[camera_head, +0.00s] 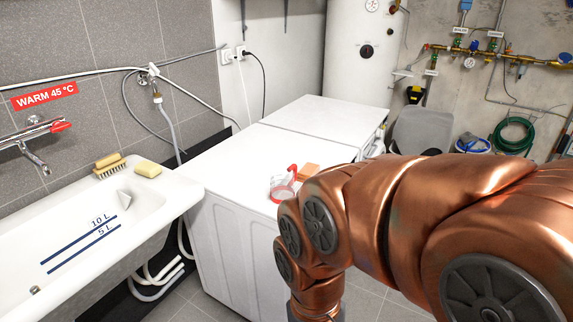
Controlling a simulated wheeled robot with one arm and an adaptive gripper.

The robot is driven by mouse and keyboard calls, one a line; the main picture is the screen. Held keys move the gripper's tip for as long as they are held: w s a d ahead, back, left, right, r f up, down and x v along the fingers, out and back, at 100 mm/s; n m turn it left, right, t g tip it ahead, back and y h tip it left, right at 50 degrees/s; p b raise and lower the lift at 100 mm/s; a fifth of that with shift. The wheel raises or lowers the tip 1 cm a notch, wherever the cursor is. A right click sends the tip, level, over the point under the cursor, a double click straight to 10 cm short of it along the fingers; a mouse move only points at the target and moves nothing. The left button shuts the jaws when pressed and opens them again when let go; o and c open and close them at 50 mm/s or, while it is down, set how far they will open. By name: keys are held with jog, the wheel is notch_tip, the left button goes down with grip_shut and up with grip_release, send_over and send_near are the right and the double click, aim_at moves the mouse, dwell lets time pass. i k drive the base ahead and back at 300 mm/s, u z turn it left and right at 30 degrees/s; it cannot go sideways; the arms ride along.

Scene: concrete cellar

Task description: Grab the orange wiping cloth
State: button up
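A flat, light orange piece, probably the orange wiping cloth (309,171), lies on top of the front white machine (240,160). It is just behind my copper-coloured arm, which hides part of that area. My arm reaches in from the right and bends down in front of the machine. My gripper is below the bottom edge of the picture, so its fingers and anything in them are hidden.
A clear container with red parts (284,187) stands beside the orange piece, on its left. A white sink (150,200) with a brush (108,168) and a yellow sponge (148,169) is at the left. The machine top's left part is clear.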

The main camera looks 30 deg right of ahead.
aim_at(310, 170)
jog(key=z, duration=1.95)
jog(key=i, duration=3.05)
jog(key=u, duration=4.35)
